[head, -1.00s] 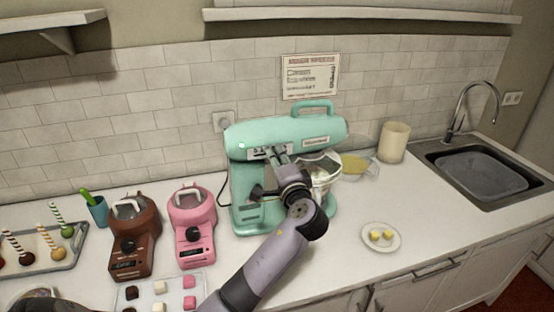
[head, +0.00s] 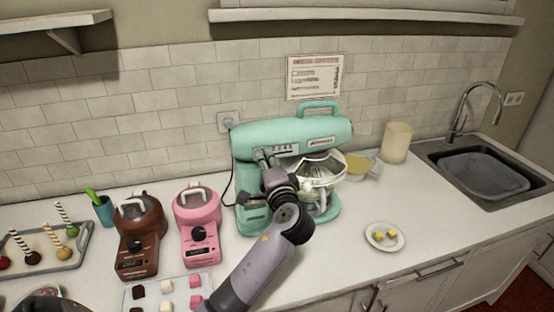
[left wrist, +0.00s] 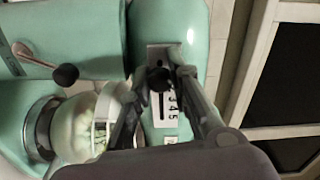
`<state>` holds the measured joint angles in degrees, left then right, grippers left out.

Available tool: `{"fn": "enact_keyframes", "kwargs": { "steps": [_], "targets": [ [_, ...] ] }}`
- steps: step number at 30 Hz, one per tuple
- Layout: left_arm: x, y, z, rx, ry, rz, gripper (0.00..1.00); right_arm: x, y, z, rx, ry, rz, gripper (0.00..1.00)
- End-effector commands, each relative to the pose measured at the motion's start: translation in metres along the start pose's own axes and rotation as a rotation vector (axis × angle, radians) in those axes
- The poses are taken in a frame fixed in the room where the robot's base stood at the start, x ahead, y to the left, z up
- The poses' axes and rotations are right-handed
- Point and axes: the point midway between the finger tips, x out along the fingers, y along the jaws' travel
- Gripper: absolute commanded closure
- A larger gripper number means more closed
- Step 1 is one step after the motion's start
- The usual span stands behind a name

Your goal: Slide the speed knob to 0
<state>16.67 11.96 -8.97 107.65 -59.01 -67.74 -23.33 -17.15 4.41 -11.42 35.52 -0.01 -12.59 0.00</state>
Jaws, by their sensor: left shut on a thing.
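The mint-green stand mixer (head: 310,129) stands against the tiled wall. The black speed knob (left wrist: 159,80) sits near the slot end away from the 5. My left gripper (head: 262,156) is shut on the knob at the plate's left end. Its fingers cover the lower numbers, so the exact setting is hidden.
A pink melter (head: 198,213) and a brown melter (head: 139,228) stand to the left. A small plate (head: 385,237) lies to the right, and the counter around it is clear.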

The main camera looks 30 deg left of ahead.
Motion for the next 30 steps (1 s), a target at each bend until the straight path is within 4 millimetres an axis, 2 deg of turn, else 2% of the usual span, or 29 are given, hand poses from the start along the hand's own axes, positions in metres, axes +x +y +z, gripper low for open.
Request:
{"fn": "enact_keyframes", "kwargs": {
  "steps": [3, 11, 12, 18, 21, 30],
  "targets": [
    [-0.0003, -0.0008, 0.0100, 0.001, -0.005, 0.003, 1.00, -0.0022, -0.0018, 0.0034, 0.000, -0.004, -0.002, 1.00],
    [0.0002, -0.0008, 0.0107, 0.001, -0.006, 0.002, 1.00, -0.0014, 0.0041, 0.0001, -0.002, 0.000, 0.005, 1.00],
    [0.0002, -0.0008, 0.0106, 0.001, -0.006, 0.002, 0.79, -0.0014, 0.0052, -0.0002, -0.003, 0.000, 0.006, 1.00],
    [0.0001, -0.0012, 0.0098, 0.000, -0.004, 0.002, 0.66, -0.0015, 0.0059, 0.0001, -0.003, 0.000, 0.007, 1.00],
    [0.0000, -0.0014, 0.0094, 0.000, -0.003, 0.001, 0.61, -0.0016, 0.0056, 0.0004, -0.003, -0.001, 0.006, 1.00],
    [-0.0020, -0.0016, 0.0087, -0.001, -0.001, 0.001, 0.61, -0.0015, 0.0000, 0.0013, -0.002, -0.002, 0.000, 1.00]
  ]
}}
